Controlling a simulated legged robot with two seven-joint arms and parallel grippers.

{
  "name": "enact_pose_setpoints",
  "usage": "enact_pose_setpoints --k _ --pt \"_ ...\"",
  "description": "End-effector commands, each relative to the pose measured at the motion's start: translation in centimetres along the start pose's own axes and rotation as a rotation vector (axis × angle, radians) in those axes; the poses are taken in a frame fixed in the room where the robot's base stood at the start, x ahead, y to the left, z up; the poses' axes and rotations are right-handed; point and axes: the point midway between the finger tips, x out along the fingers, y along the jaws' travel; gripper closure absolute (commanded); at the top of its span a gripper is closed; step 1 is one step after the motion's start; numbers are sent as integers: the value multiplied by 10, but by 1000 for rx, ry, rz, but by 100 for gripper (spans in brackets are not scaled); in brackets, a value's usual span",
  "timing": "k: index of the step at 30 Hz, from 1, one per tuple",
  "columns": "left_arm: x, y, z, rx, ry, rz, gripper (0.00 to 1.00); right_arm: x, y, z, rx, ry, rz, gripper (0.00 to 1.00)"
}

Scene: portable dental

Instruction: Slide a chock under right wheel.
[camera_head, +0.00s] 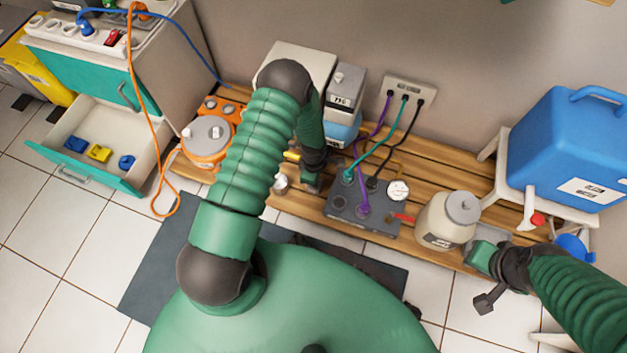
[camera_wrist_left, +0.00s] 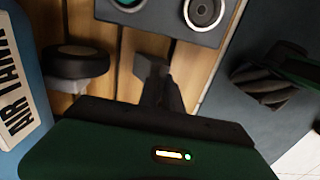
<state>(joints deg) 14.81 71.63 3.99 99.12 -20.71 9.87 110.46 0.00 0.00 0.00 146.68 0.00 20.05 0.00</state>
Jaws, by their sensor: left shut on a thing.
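My left gripper (camera_head: 312,186) is low over the wooden slatted platform, left of the grey control box, its fingertips mostly hidden in the head view. In the left wrist view its fingers (camera_wrist_left: 160,88) are shut on a small dark grey piece (camera_wrist_left: 150,67); I cannot tell whether it is a chock. A dark round part (camera_wrist_left: 78,64), perhaps a wheel or cap, is left of the fingers. My right gripper (camera_head: 484,258) is at the platform's right end, its fingers not clear. The open drawer (camera_head: 95,165) holds small blue (camera_head: 76,145) and yellow (camera_head: 99,153) pieces.
The grey control box (camera_head: 352,210) with cables and a gauge stands on the platform. A cream jar (camera_head: 447,222) is right of it, and a blue container (camera_head: 570,145) on a white stand is farther right. An orange cable (camera_head: 153,110) hangs by the drawer. Tiled floor is clear lower left.

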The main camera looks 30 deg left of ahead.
Motion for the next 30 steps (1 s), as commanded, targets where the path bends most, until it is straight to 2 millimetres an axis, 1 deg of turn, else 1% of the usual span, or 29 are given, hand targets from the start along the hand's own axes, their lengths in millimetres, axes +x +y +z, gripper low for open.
enact_pose_setpoints --k 10,17,30 --pt "7 0 0 1 0 0 100 3 0 1 0 0 0 78" --pt "6 0 0 1 0 1 100 3 0 1 0 0 0 78" --pt "7 16 0 0 1 3 100 9 0 2 0 0 0 78"
